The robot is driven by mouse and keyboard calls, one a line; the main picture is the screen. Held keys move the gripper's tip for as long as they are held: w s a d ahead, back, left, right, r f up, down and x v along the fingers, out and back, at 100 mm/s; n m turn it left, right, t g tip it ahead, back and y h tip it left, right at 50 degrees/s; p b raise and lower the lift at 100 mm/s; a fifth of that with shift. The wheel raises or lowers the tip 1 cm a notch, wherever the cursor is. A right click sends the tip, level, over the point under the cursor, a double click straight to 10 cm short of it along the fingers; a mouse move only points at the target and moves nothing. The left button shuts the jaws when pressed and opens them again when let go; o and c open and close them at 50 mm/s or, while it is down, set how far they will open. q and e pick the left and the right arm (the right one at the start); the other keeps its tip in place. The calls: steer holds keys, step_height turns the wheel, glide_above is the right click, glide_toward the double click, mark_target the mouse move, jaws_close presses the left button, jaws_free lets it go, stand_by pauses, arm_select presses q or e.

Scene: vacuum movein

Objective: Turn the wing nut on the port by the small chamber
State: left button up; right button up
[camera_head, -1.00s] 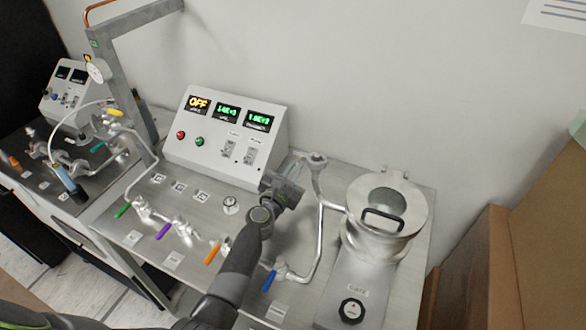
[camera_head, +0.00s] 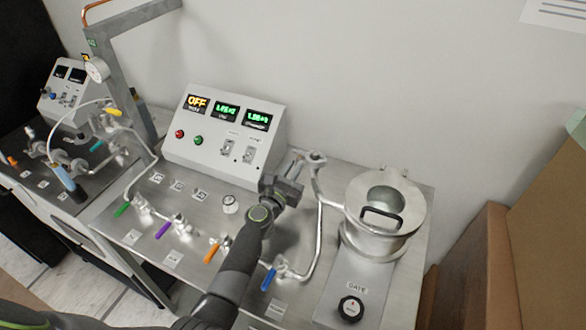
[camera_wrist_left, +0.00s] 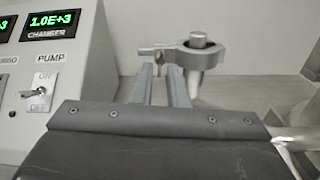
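The port by the small chamber (camera_head: 384,214) has a round metal clamp (camera_head: 316,158) at the top of its pipe. In the left wrist view the clamp (camera_wrist_left: 203,54) shows larger, with a wing nut and bolt (camera_wrist_left: 160,55) at its left side. My left gripper (camera_head: 297,162) reaches in from the lower left, just left of the clamp. Its two fingers are apart, and in the wrist view (camera_wrist_left: 160,72) their tips are at the wing nut, with a gap between them. Whether they touch it I cannot tell. My right gripper is in no view.
A control box (camera_head: 225,135) with displays and switches stands behind and left of my gripper. Valves with green, purple, orange and blue (camera_head: 268,279) handles lie along the front pipes. A gate knob (camera_head: 351,308) is in front of the chamber. Cardboard boxes (camera_head: 471,265) stand at right.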

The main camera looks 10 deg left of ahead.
arm_select(q)
steer(key=shift+o, duration=0.3)
steer(key=shift+s, duration=0.25)
steer(key=s+a, duration=0.3)
steer(key=s, duration=1.3)
steer(key=shift+s+a+p, duration=0.15)
steer(key=shift+s+p, duration=0.15)
steer(key=shift+p, duration=0.05)
